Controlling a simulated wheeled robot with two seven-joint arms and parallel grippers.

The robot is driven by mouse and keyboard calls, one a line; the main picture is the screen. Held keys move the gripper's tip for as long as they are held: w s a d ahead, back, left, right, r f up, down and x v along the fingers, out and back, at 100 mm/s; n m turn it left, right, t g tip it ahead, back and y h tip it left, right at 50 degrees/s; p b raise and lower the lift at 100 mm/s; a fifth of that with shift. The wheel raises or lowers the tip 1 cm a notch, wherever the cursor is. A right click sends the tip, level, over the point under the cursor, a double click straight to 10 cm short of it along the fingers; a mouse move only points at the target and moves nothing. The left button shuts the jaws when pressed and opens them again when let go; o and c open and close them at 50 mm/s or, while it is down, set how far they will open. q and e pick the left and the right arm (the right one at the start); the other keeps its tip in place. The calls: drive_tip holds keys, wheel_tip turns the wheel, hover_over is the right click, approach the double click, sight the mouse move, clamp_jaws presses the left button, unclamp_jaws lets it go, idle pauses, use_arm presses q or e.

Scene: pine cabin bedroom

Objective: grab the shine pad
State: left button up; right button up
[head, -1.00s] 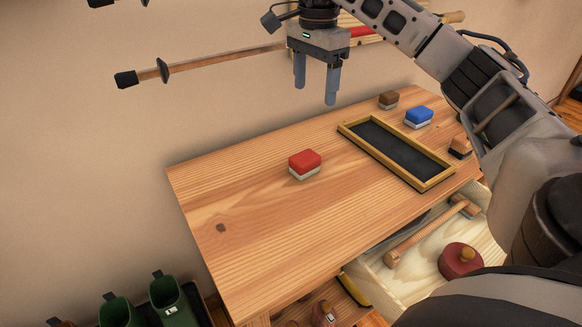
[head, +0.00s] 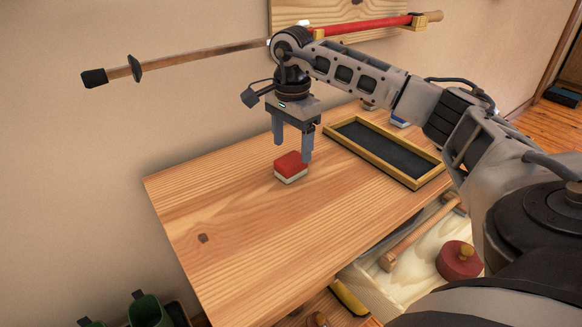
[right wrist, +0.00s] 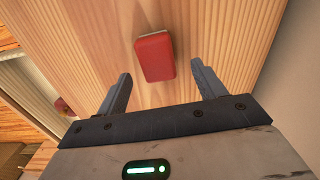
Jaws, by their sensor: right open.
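A red-topped pad (head: 291,166) with a pale base lies on the wooden bench top; it also shows in the right wrist view (right wrist: 155,57). My right gripper (head: 292,150) is open and points down just above and around the near side of this pad. In the right wrist view the pad is between and a little beyond the open fingers (right wrist: 161,75), apart from both. Whether the red pad is the shine pad, no label shows. A blue pad (head: 399,119) behind the tray is mostly hidden by my right arm. My left gripper is out of view.
A yellow-framed dark tray (head: 335,128) lies right of the red pad. An open drawer (head: 400,290) below the bench holds a red round knobbed item (head: 459,262). A pole (head: 190,60) hangs on the wall behind. The bench's left part is clear.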

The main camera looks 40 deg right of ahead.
sight(291, 158)
drive_tip(key=f, duration=0.4)
drive_tip(key=shift+s+a+f, duration=0.15)
drive_tip(key=shift+a+f, duration=0.1)
drive_tip(key=shift+f, duration=0.05)
drive_tip(key=shift+c, duration=0.3)
drive_tip(key=c, duration=1)
drive_tip(key=shift+r, duration=0.1)
drive_tip(key=shift+c, duration=0.2)
